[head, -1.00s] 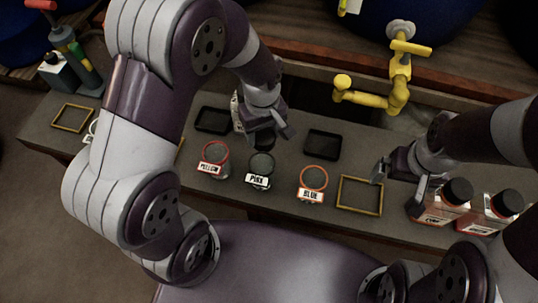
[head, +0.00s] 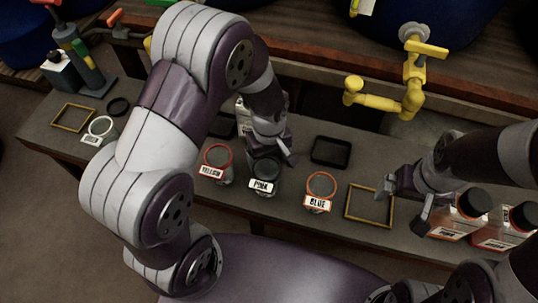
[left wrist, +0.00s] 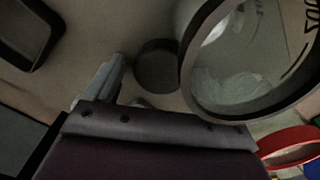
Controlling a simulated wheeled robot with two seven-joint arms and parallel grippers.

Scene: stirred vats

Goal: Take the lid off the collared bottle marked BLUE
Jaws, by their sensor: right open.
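The container marked BLUE (head: 320,187) stands on the bench as a short round jar with an orange-red ring around its top; its front label reads BLUE. No separate lid can be made out on it. My right gripper (head: 407,200) is open to the right of it, beyond a wooden frame and beside dark-capped bottles. My left gripper (head: 274,150) is over the back of the jar marked PINK (head: 265,172), left of BLUE; its jaws are partly hidden. The left wrist view shows a clear dark-rimmed jar (left wrist: 187,70), a dark round cap-like thing (left wrist: 157,66) and a red ring (left wrist: 290,147).
The jar marked YELLOW (head: 217,160) stands left of PINK. A black tray (head: 317,159) lies behind BLUE; an empty wooden frame (head: 370,221) lies right of it. Dark-capped bottles (head: 455,222) crowd the right. A yellow tap (head: 411,80) juts out at the back.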

